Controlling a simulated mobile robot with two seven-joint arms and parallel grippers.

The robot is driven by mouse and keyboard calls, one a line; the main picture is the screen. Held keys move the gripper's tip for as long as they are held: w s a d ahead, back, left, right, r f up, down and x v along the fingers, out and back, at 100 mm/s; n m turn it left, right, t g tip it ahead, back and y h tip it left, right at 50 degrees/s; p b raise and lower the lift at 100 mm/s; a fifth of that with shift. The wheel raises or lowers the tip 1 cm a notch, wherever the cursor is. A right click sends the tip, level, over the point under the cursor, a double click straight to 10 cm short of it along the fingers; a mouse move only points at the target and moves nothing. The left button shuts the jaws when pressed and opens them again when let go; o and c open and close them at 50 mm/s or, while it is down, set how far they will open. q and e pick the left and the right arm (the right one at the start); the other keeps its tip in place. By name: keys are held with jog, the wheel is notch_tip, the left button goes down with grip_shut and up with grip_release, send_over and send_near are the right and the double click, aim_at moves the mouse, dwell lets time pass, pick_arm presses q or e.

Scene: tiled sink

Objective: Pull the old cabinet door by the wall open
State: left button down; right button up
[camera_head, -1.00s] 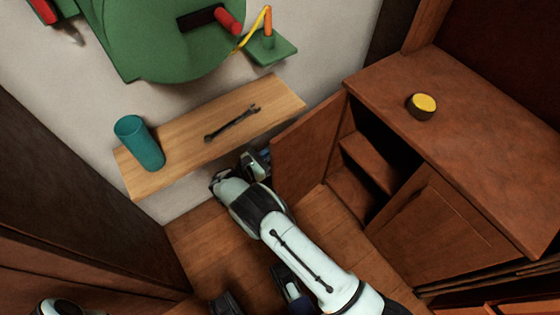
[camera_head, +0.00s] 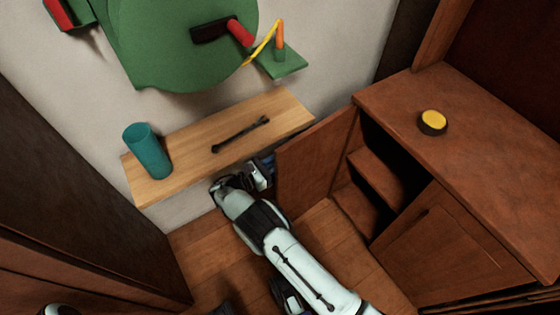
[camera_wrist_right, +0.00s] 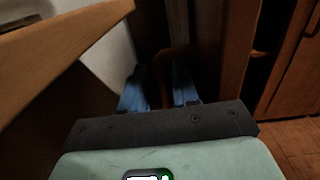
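The brown cabinet (camera_head: 390,85) stands at the right, by the wall. Its left door (camera_head: 315,155) stands swung open, with dark inner shelves showing behind it. My right arm reaches up from the lower right to the outer side of this door. My right gripper (camera_wrist_right: 158,88) has its blue fingers apart in the right wrist view. A curved brown handle (camera_wrist_right: 163,68) runs between the fingers; contact cannot be told. In the head view the fingers are mostly hidden near the wooden shelf and door edge.
A wooden wall shelf (camera_head: 190,160) holds a teal cup (camera_head: 148,152) and a wrench (camera_head: 240,134), close above my right gripper. A yellow-topped round tin (camera_head: 433,122) sits on the cabinet top. The cabinet's other door (camera_head: 450,245) is shut. Wooden floor (camera_head: 195,250) shows left of my arm.

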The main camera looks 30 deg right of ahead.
pick_arm(q)
jog(key=shift+w+r, duration=0.15)
jog(key=shift+w, duration=0.25)
pick_arm(e)
jog(key=s+a, duration=0.1)
jog(key=a, duration=1.1)
jog(key=shift+s+a, duration=0.2)
jog(key=shift+a, duration=0.2)
